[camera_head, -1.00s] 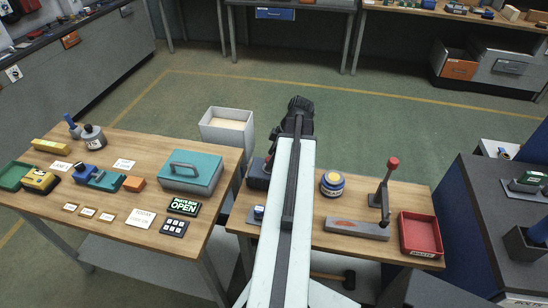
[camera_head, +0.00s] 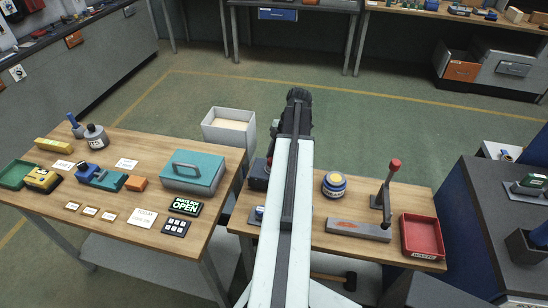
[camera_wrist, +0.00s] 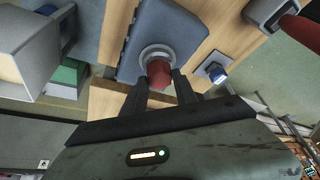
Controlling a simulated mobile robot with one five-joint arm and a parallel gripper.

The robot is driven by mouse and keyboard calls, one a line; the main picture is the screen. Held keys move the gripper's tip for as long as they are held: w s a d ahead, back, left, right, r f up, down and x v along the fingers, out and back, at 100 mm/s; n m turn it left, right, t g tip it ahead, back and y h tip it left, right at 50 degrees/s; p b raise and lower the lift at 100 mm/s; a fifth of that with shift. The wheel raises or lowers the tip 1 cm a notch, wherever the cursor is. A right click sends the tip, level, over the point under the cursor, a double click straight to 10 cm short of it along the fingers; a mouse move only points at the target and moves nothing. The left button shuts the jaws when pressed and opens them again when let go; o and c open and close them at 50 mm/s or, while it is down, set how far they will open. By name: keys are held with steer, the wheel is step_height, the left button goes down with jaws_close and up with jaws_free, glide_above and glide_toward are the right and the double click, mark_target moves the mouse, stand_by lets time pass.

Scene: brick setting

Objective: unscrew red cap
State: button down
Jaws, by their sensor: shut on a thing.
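The red cap (camera_wrist: 159,70) shows in the wrist view, sitting in a pale grey ring (camera_wrist: 157,52) on a blue-grey block (camera_wrist: 163,24). My gripper (camera_wrist: 160,83) has one dark finger on each side of the cap and is shut on it. The cap is seated at the ring; I cannot tell how far it is turned. In the head view my arm hides the cap and gripper. A dark block (camera_head: 258,178) shows partly just left of my arm there, on the right-hand wooden table (camera_head: 312,251).
A small blue-topped piece (camera_wrist: 217,74) is beside the block. A pale bin (camera_head: 229,128) stands behind the tables.

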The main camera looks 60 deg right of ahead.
steer(key=n, duration=0.1)
steer(key=n+g, duration=0.1)
steer(key=n, duration=0.1)
steer(key=shift+w+d, duration=0.2)
steer(key=n+g, duration=0.1)
steer(key=n, duration=0.3)
steer(key=shift+a+g+y, duration=0.15)
steer(key=shift+g+y, duration=0.15)
steer(key=shift+g, duration=0.1)
steer(key=shift+c, duration=2.4)
jaws_free()
step_height(320, 180, up, 6)
steer(key=p, duration=0.6)
steer(key=shift+r, duration=0.1)
